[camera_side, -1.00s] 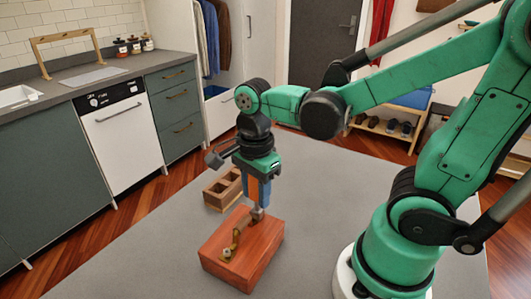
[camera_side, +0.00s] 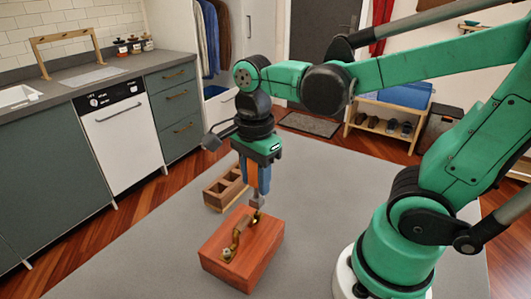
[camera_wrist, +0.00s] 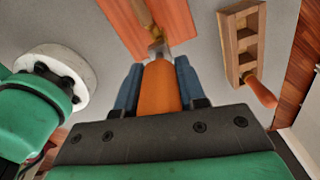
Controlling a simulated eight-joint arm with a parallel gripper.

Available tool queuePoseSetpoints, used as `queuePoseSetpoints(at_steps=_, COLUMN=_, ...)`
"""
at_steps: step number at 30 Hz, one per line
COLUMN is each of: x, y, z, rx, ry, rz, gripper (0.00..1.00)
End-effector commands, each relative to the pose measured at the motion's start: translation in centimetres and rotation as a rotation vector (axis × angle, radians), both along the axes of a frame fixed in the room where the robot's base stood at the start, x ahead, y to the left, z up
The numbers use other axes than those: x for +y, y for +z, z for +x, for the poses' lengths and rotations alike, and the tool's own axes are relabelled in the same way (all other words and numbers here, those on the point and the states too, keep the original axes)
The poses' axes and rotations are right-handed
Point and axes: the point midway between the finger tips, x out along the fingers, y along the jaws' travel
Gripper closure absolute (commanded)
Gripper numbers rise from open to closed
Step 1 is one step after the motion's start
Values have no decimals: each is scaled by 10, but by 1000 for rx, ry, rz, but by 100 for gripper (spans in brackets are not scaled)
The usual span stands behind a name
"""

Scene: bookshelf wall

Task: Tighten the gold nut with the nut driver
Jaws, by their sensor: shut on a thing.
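My gripper (camera_side: 257,178) is shut on the orange handle of the nut driver (camera_wrist: 160,88), which hangs with its grey metal shaft pointing down. The handle sits between the blue fingers in the wrist view. A red-brown wooden block (camera_side: 243,268) on the table carries a brass handle-like fitting (camera_side: 237,237). A small gold piece, apparently the gold nut (camera_side: 257,216), shows at the fitting's far end, just below the driver's tip. I cannot tell whether tip and nut touch. Another small fastener (camera_side: 227,254) is at the near end.
A wooden holder with compartments (camera_side: 211,193) stands behind the block. Another orange-handled tool (camera_wrist: 260,92) sticks out of it in the wrist view. The grey table (camera_side: 130,272) is clear to the left of the block.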

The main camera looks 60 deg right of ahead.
Motion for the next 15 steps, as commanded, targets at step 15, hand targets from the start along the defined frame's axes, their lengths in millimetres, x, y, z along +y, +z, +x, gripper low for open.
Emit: queuePoseSetpoints(at_steps=15, x=0, y=60, z=0, rx=0, ry=0, rz=0, gripper=100)
